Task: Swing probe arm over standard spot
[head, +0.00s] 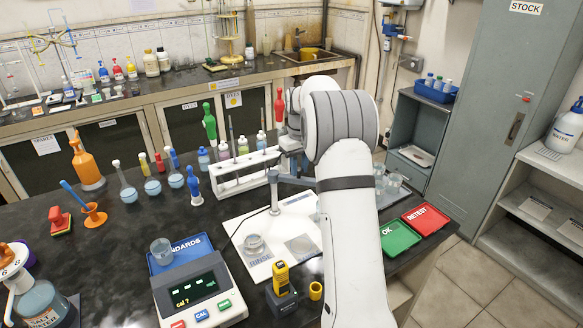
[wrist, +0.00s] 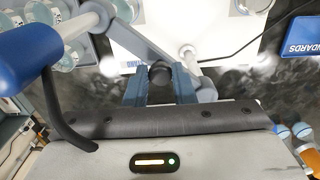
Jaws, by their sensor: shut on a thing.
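The grey-blue probe arm (head: 292,181) reaches from a thin upright post (head: 274,194) on a white base plate (head: 240,213). In the wrist view the grey probe arm (wrist: 140,45) crosses above the plate (wrist: 165,25). My gripper (wrist: 160,78) is shut on a dark round knob (wrist: 159,72) on this arm. In the head view my wrist hides the knob and the fingertips. I cannot read which spot is the standard one. The probe's tip is not clear.
A blue STANDARDS tray (head: 190,248) holds a beaker (head: 161,251), behind a meter (head: 200,290). Green OK (head: 398,238) and red RETEST (head: 426,218) trays lie right. A bottle rack (head: 234,182) stands behind. A yellow device (head: 281,280) stands in front of the plate.

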